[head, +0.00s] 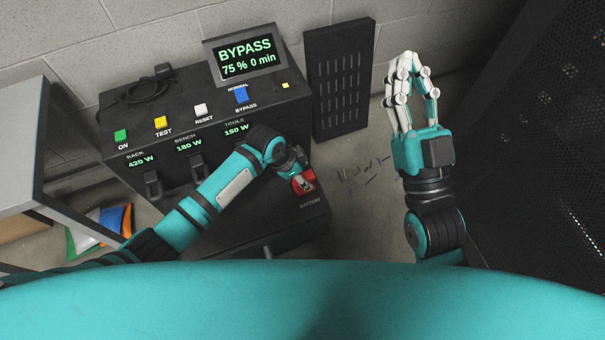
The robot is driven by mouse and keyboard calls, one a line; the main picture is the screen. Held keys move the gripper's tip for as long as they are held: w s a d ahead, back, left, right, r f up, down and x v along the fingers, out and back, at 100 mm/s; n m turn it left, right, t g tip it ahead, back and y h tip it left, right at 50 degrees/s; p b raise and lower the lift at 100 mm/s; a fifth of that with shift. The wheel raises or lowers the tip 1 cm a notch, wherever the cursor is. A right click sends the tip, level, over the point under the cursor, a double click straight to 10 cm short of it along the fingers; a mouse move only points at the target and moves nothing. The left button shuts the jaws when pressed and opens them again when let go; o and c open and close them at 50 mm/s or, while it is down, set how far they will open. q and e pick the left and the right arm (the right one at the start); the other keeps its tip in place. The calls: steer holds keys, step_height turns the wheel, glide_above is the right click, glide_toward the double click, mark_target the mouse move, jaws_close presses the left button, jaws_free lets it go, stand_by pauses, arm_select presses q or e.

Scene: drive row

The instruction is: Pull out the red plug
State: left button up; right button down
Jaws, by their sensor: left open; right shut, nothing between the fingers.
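The red plug (311,182) sits at the front right of the black power unit (190,105), beside the label BATTERY. My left gripper (303,184) is open and right over the red plug, pointing down at it. My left wrist hides most of the fingers and part of the plug, so I cannot tell whether they touch. My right gripper (408,60) is shut and empty, raised at the right, well apart from the unit.
The unit's screen (247,57) reads BYPASS, 75 %, 0 min. Green, yellow, white and blue controls line its top. Black plugs (152,185) sit below watt readouts. A black slotted panel (340,80) stands behind. Small loose bits (365,175) lie on the floor. A dark perforated cabinet (535,150) stands right.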

arm_select(q)
jaws_close()
stand_by(0.4)
